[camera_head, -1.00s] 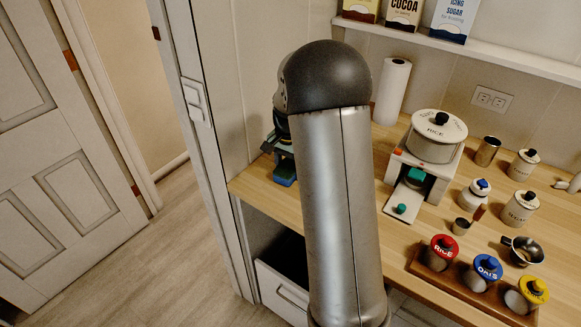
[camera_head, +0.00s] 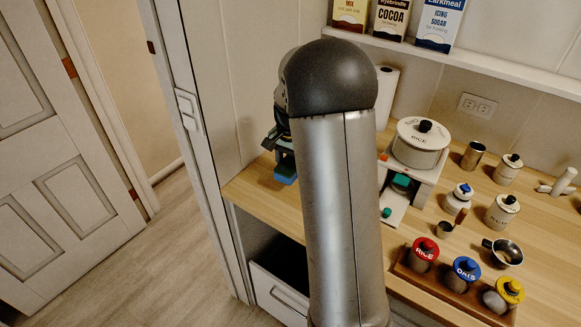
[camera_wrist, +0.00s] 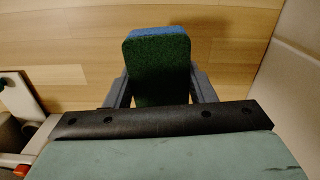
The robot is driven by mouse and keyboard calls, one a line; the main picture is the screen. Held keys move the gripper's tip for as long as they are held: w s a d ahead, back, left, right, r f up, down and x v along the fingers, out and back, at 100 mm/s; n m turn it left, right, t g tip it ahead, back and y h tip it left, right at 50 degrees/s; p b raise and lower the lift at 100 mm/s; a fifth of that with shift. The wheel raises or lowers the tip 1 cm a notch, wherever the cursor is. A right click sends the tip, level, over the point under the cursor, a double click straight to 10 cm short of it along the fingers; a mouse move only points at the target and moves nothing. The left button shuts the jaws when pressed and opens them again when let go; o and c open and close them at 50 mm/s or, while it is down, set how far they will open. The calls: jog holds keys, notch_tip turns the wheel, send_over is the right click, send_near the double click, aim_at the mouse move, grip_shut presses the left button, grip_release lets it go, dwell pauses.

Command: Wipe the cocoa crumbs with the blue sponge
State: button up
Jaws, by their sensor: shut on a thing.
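My gripper (camera_wrist: 160,78) is shut on the blue sponge (camera_wrist: 158,32), which has a dark green face toward the wrist camera and a blue edge at the top. The fingers hold it from both sides. In the head view the sponge (camera_head: 285,173) shows low at the left end of the wooden counter, and my gripper (camera_head: 281,150) above it is partly hidden by my arm. I cannot tell whether the sponge touches the counter. No cocoa crumbs can be made out in either view; my arm and the sponge hide part of the counter.
A paper towel roll (camera_head: 387,92) and a white appliance holding a rice pot (camera_head: 419,146) stand right of my arm. Farther right are canisters, cups and a rack of lidded jars (camera_head: 424,250). A shelf (camera_head: 470,62) with boxes runs above.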

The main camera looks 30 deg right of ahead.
jog(key=shift+r+p, duration=0.7)
jog(key=shift+r, duration=0.65)
